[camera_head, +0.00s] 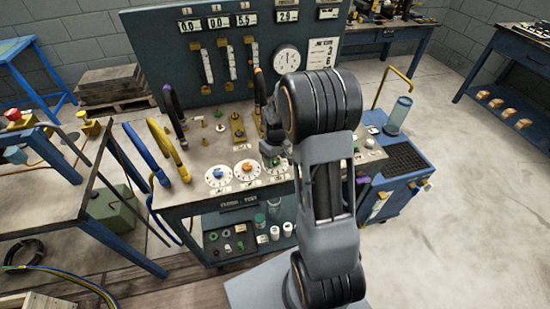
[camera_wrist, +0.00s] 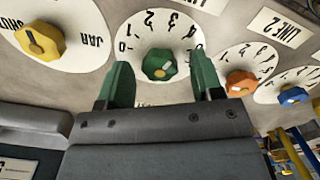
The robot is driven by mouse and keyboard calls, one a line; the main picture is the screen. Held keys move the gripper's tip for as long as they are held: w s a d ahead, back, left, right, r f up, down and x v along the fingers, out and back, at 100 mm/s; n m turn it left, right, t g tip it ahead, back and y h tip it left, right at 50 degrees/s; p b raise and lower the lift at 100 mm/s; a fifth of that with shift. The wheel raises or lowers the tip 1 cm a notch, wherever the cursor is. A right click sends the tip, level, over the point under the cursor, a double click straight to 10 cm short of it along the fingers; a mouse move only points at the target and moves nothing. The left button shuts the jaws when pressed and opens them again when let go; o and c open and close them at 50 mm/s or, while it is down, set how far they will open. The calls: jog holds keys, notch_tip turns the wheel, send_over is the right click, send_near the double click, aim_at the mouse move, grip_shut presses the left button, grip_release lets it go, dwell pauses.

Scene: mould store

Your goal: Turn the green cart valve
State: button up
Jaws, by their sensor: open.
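The green valve (camera_wrist: 159,65) is a lobed knob with a pale mark, at the centre of a white numbered dial (camera_wrist: 142,30) in the wrist view. My gripper (camera_wrist: 160,84) is open, with one green-padded finger on each side of the knob's near side. Gaps show between both fingers and the knob, and nothing is held. In the head view my gripper (camera_head: 271,153) is over the cart top by the right dial, and my arm and gripper hide most of the green valve there.
An orange knob (camera_wrist: 240,82) and a blue knob (camera_wrist: 293,96) sit on dials to the right in the wrist view. A yellow knob (camera_wrist: 40,41) is at left. Upright hoses and a gauge panel (camera_head: 180,60) stand behind the cart top. Open floor (camera_head: 480,200) lies right.

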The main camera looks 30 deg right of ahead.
aim_at(275, 160)
jog(key=shift+f, duration=0.1)
jog(key=c, duration=0.9)
jog(key=shift+m+b, duration=0.3)
jog(key=shift+m, duration=0.7)
jog(key=o, duration=0.9)
notch_tip(275, 160, up, 14)
